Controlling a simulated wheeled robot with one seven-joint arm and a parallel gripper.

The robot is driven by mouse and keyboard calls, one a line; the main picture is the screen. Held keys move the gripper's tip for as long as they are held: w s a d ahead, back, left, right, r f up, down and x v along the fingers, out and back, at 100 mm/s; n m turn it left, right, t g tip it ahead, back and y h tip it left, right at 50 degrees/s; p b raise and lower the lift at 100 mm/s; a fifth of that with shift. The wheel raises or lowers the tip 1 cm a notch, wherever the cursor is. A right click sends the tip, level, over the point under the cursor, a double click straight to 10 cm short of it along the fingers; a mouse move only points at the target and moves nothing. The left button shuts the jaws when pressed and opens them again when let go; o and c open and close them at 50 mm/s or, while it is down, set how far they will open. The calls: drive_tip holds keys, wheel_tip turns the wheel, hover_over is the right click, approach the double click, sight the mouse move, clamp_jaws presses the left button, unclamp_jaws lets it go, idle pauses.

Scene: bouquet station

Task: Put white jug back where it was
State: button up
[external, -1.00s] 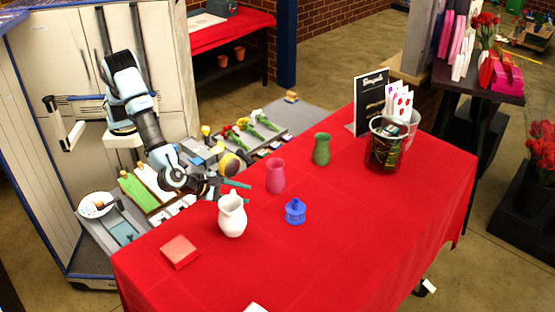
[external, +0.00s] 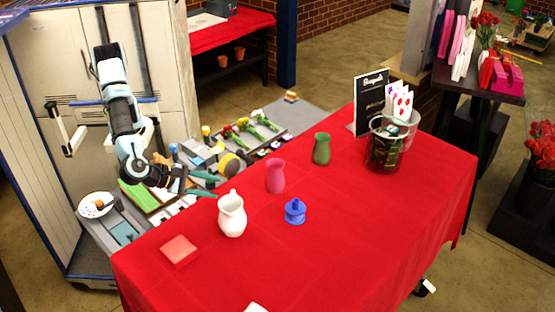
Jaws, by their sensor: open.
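The white jug (external: 232,215) stands upright on the red-covered table (external: 330,250), near its left edge. My gripper (external: 212,186) is open and empty, behind and to the left of the jug in the picture. Its teal fingers point toward the jug. The near finger's tip looks close to the jug's upper left; I cannot tell from this view how wide the gap is.
A pink vase (external: 275,176) and a blue lidded item (external: 295,211) stand right of the jug. A red block (external: 179,251) lies to the left front. A green vase (external: 322,149) and a dark wire basket (external: 385,150) stand farther back. The table's front right is clear.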

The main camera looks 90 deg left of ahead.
drive_tip(key=w+a+r+m+t+h, duration=0.1)
drive_tip(key=w+a+m+h, duration=0.2)
drive_tip(key=w+a+m, duration=0.25)
drive_tip(key=w+a+r+m+h, duration=0.2)
drive_tip(key=w+a+m, duration=0.3)
drive_tip(key=w+m, duration=0.15)
drive_tip(key=s+a+f+m+g, duration=0.2)
drive_tip(key=a+f+m, duration=0.1)
drive_tip(key=a, duration=0.3)
drive_tip(key=s+a+f+m+g, duration=0.2)
drive_tip(key=s+a+f+m, duration=0.1)
drive_tip(key=a+m, duration=0.2)
drive_tip(key=s+a+f+m+g+h, duration=0.1)
drive_tip(key=s+a+f+m, duration=0.2)
drive_tip(key=a+m, duration=0.2)
drive_tip(key=shift+s+a+f+g, duration=0.15)
drive_tip(key=shift+a+g, duration=0.25)
drive_tip(key=shift+a, duration=1)
drive_tip(key=s+a+f+m+g, duration=0.1)
drive_tip(key=s+a+m, duration=0.1)
drive_tip(key=s+a, duration=0.2)
drive_tip(key=s+a+f+m+g+y, duration=0.1)
drive_tip(key=s+a+f+m+g, duration=0.1)
drive_tip(key=s+a, duration=0.2)
drive_tip(key=s+a+f+m+g+y, duration=0.1)
drive_tip(key=s+a+f+m, duration=0.1)
drive_tip(key=s+a, duration=0.3)
drive_tip(key=shift+s+g, duration=0.35)
drive_tip(key=shift+g, duration=0.05)
drive_tip(key=shift+d, duration=0.1)
